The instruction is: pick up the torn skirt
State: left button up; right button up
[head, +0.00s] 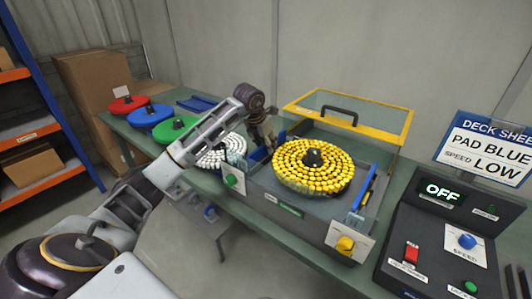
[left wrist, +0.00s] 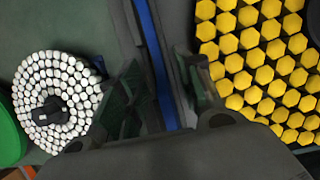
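I take the skirt to be one of the blue strips on the grey machine (head: 290,207). One strip (left wrist: 158,60) runs along the machine's left side, and a second blue strip (head: 365,187) stands at the right side. I cannot make out a tear on either. My left gripper (head: 267,146) is over the left side of the machine, pointing down. In the left wrist view its two fingers (left wrist: 168,92) are apart, with the left blue strip between them. Whether they touch it I cannot tell. My right gripper is not in view.
Red, blue and green discs stand on the bench further left. A control box (head: 435,245) reads OFF.

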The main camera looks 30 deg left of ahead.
pick_arm(q)
grip_shut()
dwell(0.7)
